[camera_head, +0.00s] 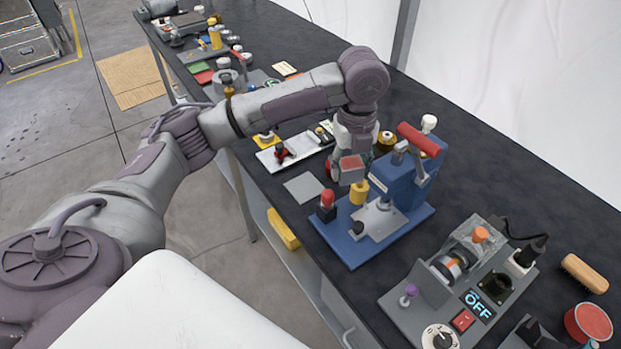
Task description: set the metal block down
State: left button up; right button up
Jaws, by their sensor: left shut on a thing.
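My left gripper (345,167) points down over the dark table, at the left rear of a blue press. It is shut on a small block (351,166) that shows a reddish face and grey edges. I take this for the metal block, though the fingers hide part of it. A flat grey square plate (304,187) lies on the table just to the left and in front of the gripper. I cannot tell the exact gap between the block and the table. My right gripper is not in view.
The blue press (406,185) with a red handle stands close to the right of the gripper. A white tray (270,158) lies to the left. Bare table (480,165) lies behind the press.

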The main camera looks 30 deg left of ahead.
pick_arm(q)
jog(key=p, duration=0.2)
send_over(305, 187)
jog(key=f, duration=0.6)
jog(key=shift+d+f, duration=0.1)
jog(key=shift+d, duration=0.2)
jog(key=shift+a+f, duration=0.35)
jog(key=shift+f, duration=0.15)
notch_tip(305, 187, down, 3)
jog(key=shift+f+p, duration=0.1)
jog(key=shift+p, duration=0.6)
jog(key=shift+f, duration=0.2)
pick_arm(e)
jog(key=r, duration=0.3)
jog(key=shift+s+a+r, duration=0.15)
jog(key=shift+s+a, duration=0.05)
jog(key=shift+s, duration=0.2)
pick_arm(q)
jog(key=shift+f, duration=0.15)
jog(key=o, duration=1.4)
jog(key=shift+c, duration=0.2)
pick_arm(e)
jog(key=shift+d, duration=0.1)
